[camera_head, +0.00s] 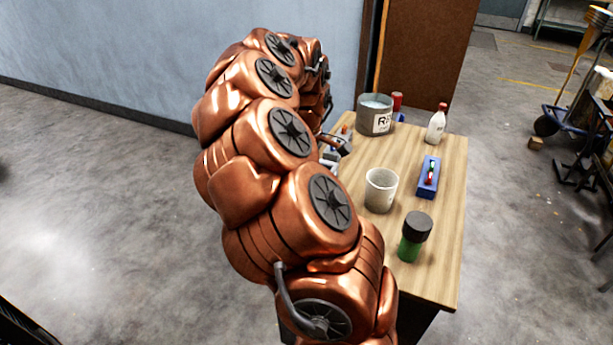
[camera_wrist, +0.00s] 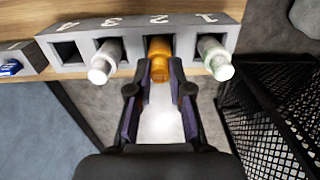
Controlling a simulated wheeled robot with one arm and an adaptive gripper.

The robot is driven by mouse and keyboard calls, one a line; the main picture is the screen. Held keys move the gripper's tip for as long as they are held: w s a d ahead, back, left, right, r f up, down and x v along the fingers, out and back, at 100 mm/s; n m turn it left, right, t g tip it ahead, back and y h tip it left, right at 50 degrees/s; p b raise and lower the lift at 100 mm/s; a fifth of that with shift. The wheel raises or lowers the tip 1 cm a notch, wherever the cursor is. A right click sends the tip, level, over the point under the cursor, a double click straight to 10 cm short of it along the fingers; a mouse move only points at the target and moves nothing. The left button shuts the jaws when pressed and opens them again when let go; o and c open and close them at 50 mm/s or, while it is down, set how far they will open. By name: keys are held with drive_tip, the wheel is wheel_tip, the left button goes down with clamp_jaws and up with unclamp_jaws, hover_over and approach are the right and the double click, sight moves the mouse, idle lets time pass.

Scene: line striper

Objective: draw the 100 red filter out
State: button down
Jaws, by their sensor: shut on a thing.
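In the wrist view a grey block (camera_wrist: 74,35) with numbered square sockets sits at the table edge, its numbers upside down. An orange cylindrical piece (camera_wrist: 159,48) stands in the socket marked 2; no "100" marking can be read on it. My gripper (camera_wrist: 160,72) is shut on this orange piece, one dark finger on each side. Its far end is still within the block. A bright whitish area lies between the fingers below it; I cannot tell what it is. Pale cylinders stand in sockets 3 (camera_wrist: 104,62) and 1 (camera_wrist: 214,58); socket 4 is empty. In the head view my arm hides the gripper.
A black mesh basket (camera_wrist: 270,110) is close at the right. On the wooden table (camera_head: 440,255) stand a grey pot (camera_head: 375,116), a white bottle (camera_head: 437,126), a grey cup (camera_head: 381,190), a blue holder (camera_head: 428,188) and a black-lidded green jar (camera_head: 412,240). Open floor lies left.

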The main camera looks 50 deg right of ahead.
drive_tip(key=shift+r, duration=0.6)
drive_tip(key=shift+r+p, duration=1.6)
drive_tip(key=shift+r, duration=1.8)
drive_tip(key=shift+w, duration=0.1)
